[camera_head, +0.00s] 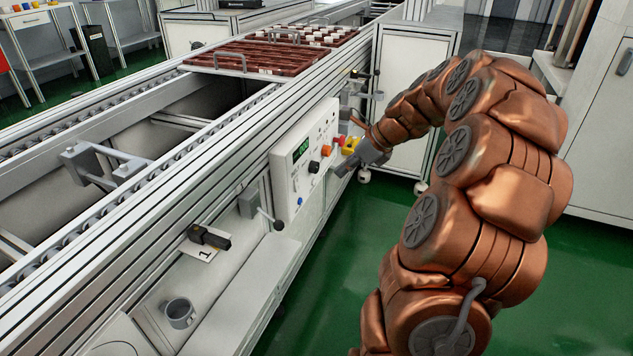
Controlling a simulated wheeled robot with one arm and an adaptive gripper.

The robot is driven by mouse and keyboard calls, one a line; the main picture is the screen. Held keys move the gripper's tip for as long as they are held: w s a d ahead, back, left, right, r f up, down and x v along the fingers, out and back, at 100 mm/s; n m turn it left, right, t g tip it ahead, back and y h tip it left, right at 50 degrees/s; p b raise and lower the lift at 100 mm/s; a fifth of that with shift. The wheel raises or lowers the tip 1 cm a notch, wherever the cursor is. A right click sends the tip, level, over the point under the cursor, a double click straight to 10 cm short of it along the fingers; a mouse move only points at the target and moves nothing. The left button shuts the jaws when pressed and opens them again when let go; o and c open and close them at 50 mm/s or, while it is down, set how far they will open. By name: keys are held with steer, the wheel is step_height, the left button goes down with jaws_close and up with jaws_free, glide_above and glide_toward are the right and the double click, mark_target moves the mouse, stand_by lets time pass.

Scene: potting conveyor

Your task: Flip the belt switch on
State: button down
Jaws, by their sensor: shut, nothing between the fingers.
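A white control panel (286,167) is mounted on the side of the conveyor (150,150). I cannot tell which control is the belt switch. My gripper (340,171) is shut and empty, just right of the panel near its orange and black knobs. Whether it touches the panel cannot be told.
A grey box (249,202) with a black-ended lever (278,225) sits left of the panel. A black and yellow device (209,237) and a grey cup (179,313) are nearer. Brown trays (250,58) lie on the conveyor. Green floor (340,260) is open at right.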

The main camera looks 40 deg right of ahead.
mark_target(297, 184)
steer(key=b+x, duration=0.2)
steer(key=x, duration=0.2)
steer(key=w+r+b+x, duration=0.1)
steer(key=x, duration=0.3)
steer(key=a+b+x, duration=0.1)
steer(key=b+x, duration=0.1)
steer(key=x, duration=0.2)
steer(key=shift+w+a+r+b, duration=0.15)
steer(key=shift+w+b, duration=0.2)
steer(key=shift+w, duration=0.25)
